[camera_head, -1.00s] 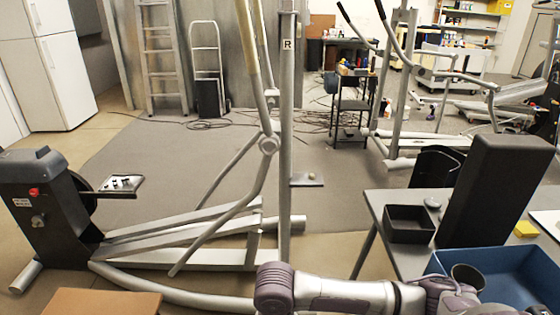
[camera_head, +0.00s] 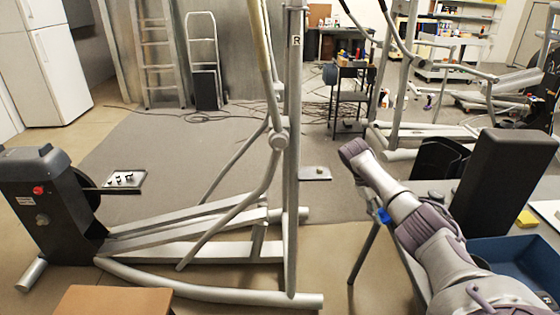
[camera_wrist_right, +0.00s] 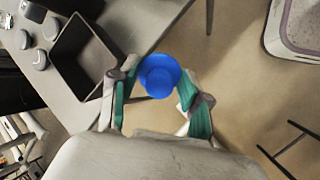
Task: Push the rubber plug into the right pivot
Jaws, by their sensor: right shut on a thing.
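The blue rubber plug (camera_wrist_right: 158,75) is held between the green-padded fingers of my right gripper (camera_wrist_right: 158,88) in the right wrist view. A small piece of blue (camera_head: 384,216) shows beside my right arm in the head view, left of the work table's edge; the gripper there is mostly hidden by the arm. The elliptical's round silver pivot (camera_head: 279,141) sits on the lever beside the upright post marked R (camera_head: 296,40). The plug is well apart from it, to its right and lower in the picture. My left gripper is out of view.
The work table (camera_wrist_right: 105,30) carries a black tray (camera_wrist_right: 82,58) and several small grey items. A black upright block (camera_head: 497,185) and a blue bin (camera_head: 515,262) are at right in the head view. A brown board (camera_head: 113,300) lies at bottom left. Floor is open between elliptical and table.

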